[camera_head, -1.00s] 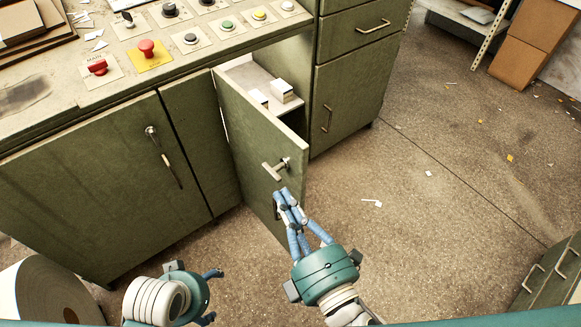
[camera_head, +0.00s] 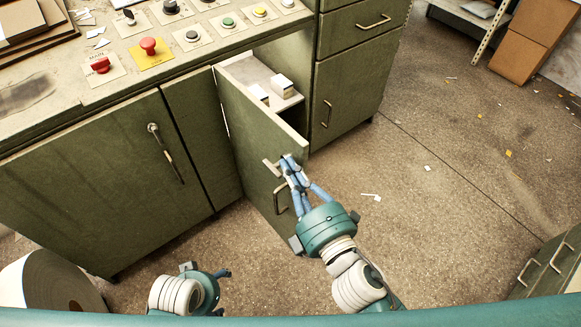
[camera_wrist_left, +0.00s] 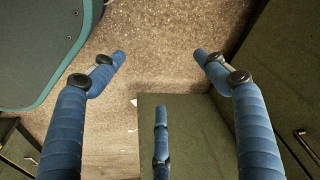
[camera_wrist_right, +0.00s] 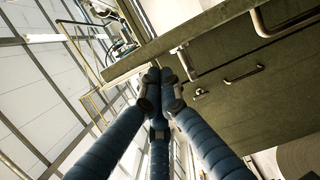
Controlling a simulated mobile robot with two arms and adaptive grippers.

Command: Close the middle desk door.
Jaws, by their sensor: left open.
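The middle desk door (camera_head: 245,145) is green and stands open, swung outward from the desk. It has a T-shaped latch (camera_head: 268,165) and a lower pull handle (camera_head: 278,203). My right gripper (camera_head: 288,158) has its fingers together at the door's outer side, beside the latch and near the free edge; it partly hides the latch. In the right wrist view the closed fingertips (camera_wrist_right: 158,75) meet close to the door edge, and I cannot tell whether they touch it. My left gripper (camera_head: 225,292) is open and empty, low in front of the desk; its spread fingers show in the left wrist view (camera_wrist_left: 160,58).
The open compartment holds a shelf (camera_head: 240,72) with small white boxes (camera_head: 282,85). A shut left door (camera_head: 100,190) and a right cabinet (camera_head: 350,90) flank it. A large roll (camera_head: 40,285) stands at lower left. The floor to the right is mostly clear.

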